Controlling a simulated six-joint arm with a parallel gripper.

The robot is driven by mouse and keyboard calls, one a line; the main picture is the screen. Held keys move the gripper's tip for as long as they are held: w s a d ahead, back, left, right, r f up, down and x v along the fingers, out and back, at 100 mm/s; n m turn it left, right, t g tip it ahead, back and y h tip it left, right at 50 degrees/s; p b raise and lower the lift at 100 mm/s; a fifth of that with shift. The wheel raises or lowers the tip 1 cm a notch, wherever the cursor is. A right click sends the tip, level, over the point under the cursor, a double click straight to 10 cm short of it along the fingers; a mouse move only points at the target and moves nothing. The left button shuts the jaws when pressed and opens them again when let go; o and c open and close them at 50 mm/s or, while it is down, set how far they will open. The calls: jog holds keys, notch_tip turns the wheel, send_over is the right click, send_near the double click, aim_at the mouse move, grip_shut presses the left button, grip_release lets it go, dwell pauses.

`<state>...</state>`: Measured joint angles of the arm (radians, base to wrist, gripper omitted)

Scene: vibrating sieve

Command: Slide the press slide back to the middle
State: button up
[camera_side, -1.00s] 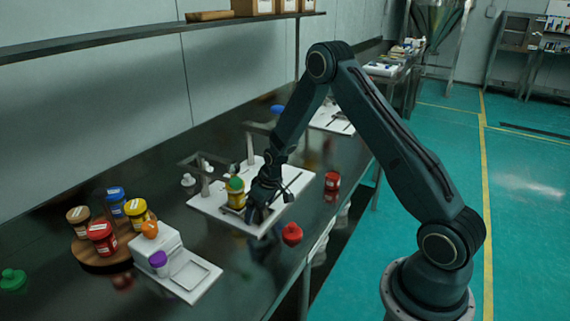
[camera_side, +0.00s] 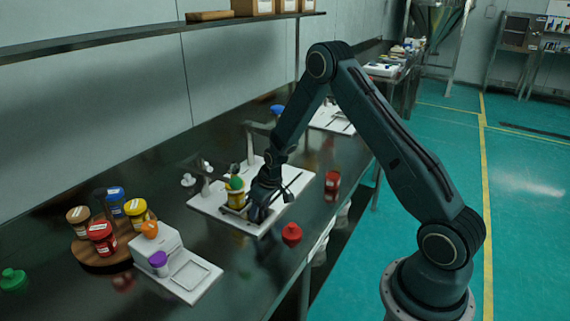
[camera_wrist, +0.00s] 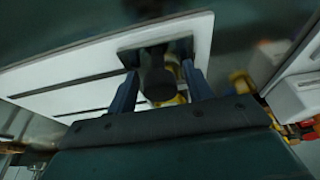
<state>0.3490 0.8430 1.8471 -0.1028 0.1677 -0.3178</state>
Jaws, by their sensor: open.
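The press slide shows in the wrist view as a dark square block (camera_wrist: 128,42) with a dark round knob (camera_wrist: 157,80) standing out toward me. My gripper (camera_wrist: 161,68) is open, with one finger on each side of the knob; I cannot tell whether either finger touches it. In the side view my gripper (camera_side: 258,208) is low over the front of the white slotted base plate (camera_side: 215,211) and hides the slide. A yellow jar with a green lid (camera_side: 236,189) stands beside the gripper, and part of a yellow thing shows behind the knob in the wrist view.
A red-capped item (camera_side: 291,234) and a red jar (camera_side: 332,181) stand near the counter's front edge. A round wooden tray (camera_side: 98,262) with several jars and a white stand (camera_side: 157,245) are to the left. Grey posts rise from the plate's back.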

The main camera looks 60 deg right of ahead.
jog(key=shift+d, duration=0.2)
jog(key=shift+d, duration=6.5)
jog(key=o, duration=1.1)
jog(key=shift+r, duration=0.15)
jog(key=shift+v, duration=4.35)
jog(key=shift+a, duration=0.1)
